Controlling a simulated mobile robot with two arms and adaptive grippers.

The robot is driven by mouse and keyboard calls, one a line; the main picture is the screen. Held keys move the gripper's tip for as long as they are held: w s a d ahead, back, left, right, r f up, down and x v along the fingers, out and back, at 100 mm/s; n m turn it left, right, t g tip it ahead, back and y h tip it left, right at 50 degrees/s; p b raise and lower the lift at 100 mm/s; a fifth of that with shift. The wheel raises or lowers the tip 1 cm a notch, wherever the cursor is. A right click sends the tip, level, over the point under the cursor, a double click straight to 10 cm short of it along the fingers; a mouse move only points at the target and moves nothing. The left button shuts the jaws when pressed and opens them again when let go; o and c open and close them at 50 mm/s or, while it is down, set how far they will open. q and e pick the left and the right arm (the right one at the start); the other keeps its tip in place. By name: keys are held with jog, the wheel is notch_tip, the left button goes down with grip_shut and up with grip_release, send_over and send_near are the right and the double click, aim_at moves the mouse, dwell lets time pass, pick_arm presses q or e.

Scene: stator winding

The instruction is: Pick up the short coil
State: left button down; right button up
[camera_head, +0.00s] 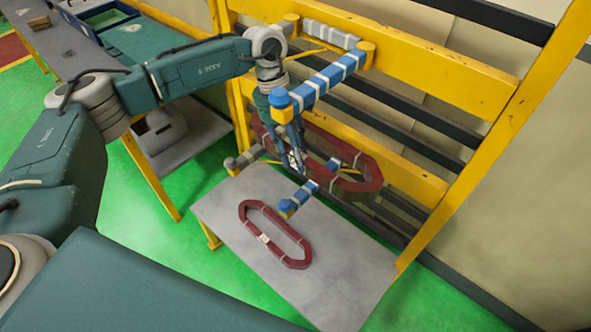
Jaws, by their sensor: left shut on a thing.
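The gripper's fingers and the blue arms hide parts of the coil. A second dark red coil (277,214), smaller in the picture, lies flat on the grey table with a white tag on its near side. I cannot tell for sure which one is the short coil. My right gripper is not in view.
The yellow frame (470,150) has upper blue-and-white wrapped arms (328,80) and lower ones (303,195) that stick out close to my gripper. The grey table (335,290) is bare around the lying coil. A workbench (65,45) stands at the upper left.

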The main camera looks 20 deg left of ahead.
pick_arm(q)
jog(key=s+a+b, duration=0.3)
jog(key=s, duration=0.5)
jog(key=s+a+b, duration=0.3)
jog(key=s, duration=0.6)
jog(key=shift+b, duration=0.4)
